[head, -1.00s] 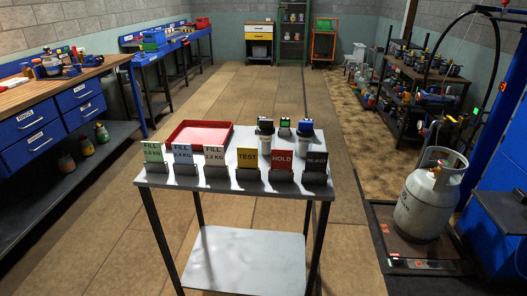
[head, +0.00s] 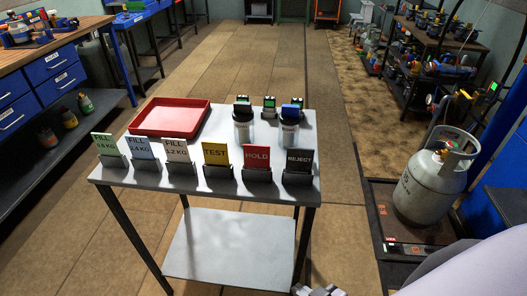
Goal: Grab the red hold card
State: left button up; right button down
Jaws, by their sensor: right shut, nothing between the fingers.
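The red HOLD card (head: 256,157) stands upright in a dark holder on the front edge of the grey table, between the yellow TEST card (head: 215,154) and the black REJECT card (head: 299,161). My right gripper (head: 318,290) shows only partly at the bottom edge, low in front of the table and well below the cards. It is shut and empty, apart from the HOLD card. My left gripper is not in view.
Green, blue and white FILL cards (head: 176,150) stand left on the table (head: 210,186). A gas cylinder (head: 430,187) stands on a scale at right. The lower shelf (head: 230,245) is bare.

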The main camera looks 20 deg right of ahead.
aim_at(256, 157)
jog(key=i+l, duration=0.1)
jog(key=l, duration=0.3)
jog(key=i+l, duration=0.15)
jog(key=l, duration=0.25)
jog(key=i+l+u, duration=0.1)
jog(key=l, duration=0.3)
